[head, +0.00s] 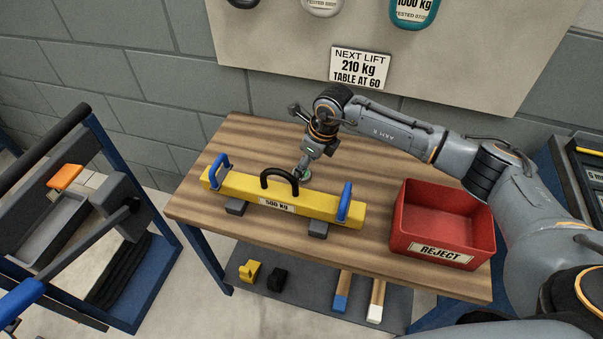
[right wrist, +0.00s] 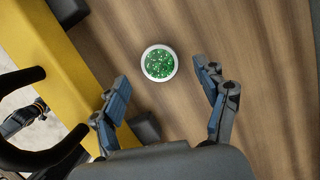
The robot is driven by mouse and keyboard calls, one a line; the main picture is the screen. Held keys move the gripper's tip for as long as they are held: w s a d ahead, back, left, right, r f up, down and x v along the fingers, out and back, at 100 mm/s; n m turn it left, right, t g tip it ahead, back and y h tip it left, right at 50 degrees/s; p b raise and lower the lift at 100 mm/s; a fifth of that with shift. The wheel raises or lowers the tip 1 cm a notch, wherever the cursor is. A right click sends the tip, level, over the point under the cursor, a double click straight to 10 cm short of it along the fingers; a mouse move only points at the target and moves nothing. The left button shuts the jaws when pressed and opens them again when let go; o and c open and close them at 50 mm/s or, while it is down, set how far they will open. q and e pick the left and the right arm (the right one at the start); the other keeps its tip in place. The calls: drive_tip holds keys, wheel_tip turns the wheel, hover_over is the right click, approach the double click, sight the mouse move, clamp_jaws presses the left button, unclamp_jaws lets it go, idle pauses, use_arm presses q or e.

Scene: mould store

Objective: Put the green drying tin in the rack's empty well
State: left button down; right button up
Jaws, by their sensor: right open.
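The green drying tin (right wrist: 159,63) is a round, pale-rimmed tin with green granules inside. It stands on the wooden table, close to the yellow lifting beam. In the head view only a small green bit of it (head: 308,175) shows beside my right gripper (head: 303,170). In the right wrist view my right gripper (right wrist: 161,80) is open and empty. Its fingers are spread wider than the tin, which lies just ahead of the fingertips, roughly centred between them. I cannot make out a rack with an empty well. My left gripper is not in view.
The yellow beam (head: 237,187), with a black handle and blue clamps, lies on dark blocks across the table (head: 380,168). A red reject bin (head: 442,228) stands at the right. A blue-framed trolley (head: 150,275) stands left. Bare wood lies right of the tin.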

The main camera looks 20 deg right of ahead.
drive_tip(key=shift+x, duration=1.5)
drive_tip(key=shift+r, duration=0.15)
drive_tip(key=c, duration=1.3)
